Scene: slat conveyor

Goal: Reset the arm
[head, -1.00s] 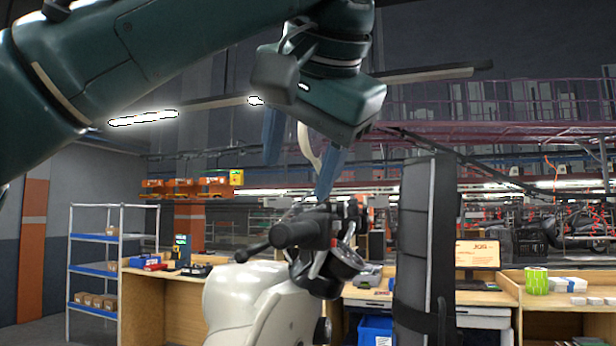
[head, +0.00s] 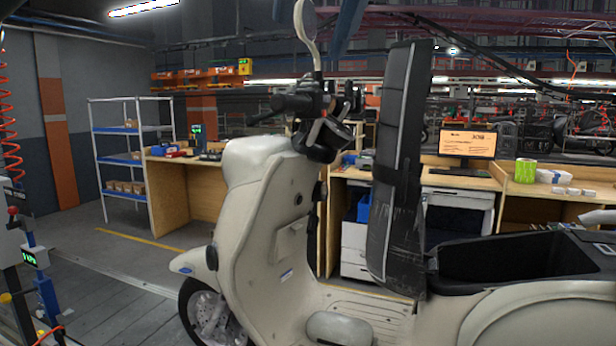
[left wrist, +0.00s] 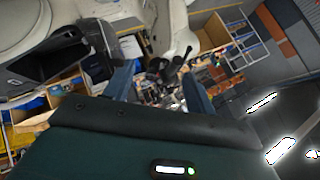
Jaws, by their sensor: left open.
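My left gripper (head: 314,24) shows only by its two blue fingers at the top edge of the head view. They are apart, with the scooter's mirror (head: 307,22) between them in the picture; I cannot tell how near it is in depth. In the left wrist view the open fingers (left wrist: 159,84) hold nothing visible, and the scooter's handlebar lies beyond them. The cream scooter (head: 262,205) stands upright in the middle. The rest of my left arm is out of the head view. My right gripper is in neither view.
A tall black seat panel (head: 392,190) stands up above the scooter's open storage bay (head: 500,262). Behind are wooden workbenches (head: 462,178) with a monitor (head: 468,143) and a shelf rack (head: 97,155). The floor left of the scooter is mostly clear.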

